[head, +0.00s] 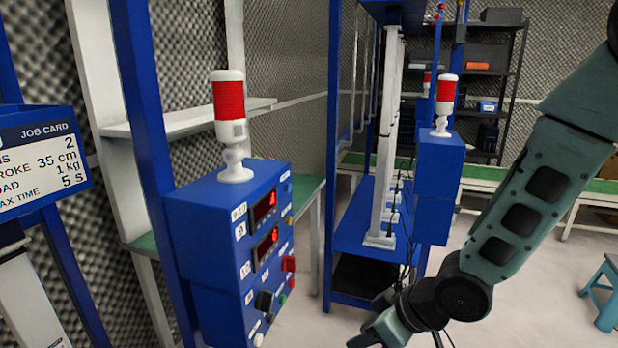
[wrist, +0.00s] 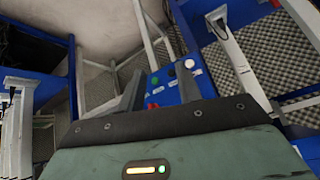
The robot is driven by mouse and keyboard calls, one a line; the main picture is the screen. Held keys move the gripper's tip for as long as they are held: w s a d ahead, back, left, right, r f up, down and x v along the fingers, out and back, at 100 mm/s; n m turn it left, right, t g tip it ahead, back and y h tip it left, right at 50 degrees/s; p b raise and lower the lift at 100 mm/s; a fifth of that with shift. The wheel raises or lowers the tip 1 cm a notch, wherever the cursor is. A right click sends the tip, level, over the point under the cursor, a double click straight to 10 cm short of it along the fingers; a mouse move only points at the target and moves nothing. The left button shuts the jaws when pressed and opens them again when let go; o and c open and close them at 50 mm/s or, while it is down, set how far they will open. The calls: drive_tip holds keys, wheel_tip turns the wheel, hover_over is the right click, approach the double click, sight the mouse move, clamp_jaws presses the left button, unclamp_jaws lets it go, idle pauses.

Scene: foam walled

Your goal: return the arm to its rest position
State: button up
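My arm (head: 515,215) comes in from the upper right of the head view and bends at a dark elbow joint near the bottom. Its lower part runs left to the bottom edge, and I cannot make out the fingers there. In the wrist view, my gripper (wrist: 160,75) shows two dark fingers standing apart with nothing held between them. Beyond the fingers is the blue control box (head: 228,225), with its buttons. The box also shows in the wrist view (wrist: 167,78). Whether the fingers touch it cannot be told.
A red lamp (head: 229,100) stands on the control box. A second blue box (head: 438,185) with a red lamp stands behind. A blue frame (head: 350,235), a dark shelf (head: 490,60) and a teal stool (head: 605,290) stand around. Pale floor (head: 520,270) is open at right.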

drive_tip(key=s+d+r+m+g+h+p, duration=0.1)
drive_tip(key=s+d+r+h, duration=0.1)
drive_tip(key=s+r, duration=0.4)
drive_tip(key=s+d+r+m+g+h+p, duration=0.1)
drive_tip(key=s+d+r+g+h, duration=0.1)
drive_tip(key=s+r, duration=0.5)
drive_tip(key=s+h, duration=0.1)
drive_tip(key=s, duration=0.5)
drive_tip(key=shift+s+r+g+h, duration=0.15)
drive_tip(key=shift+r+g+h, duration=0.15)
drive_tip(key=shift+h, duration=0.1)
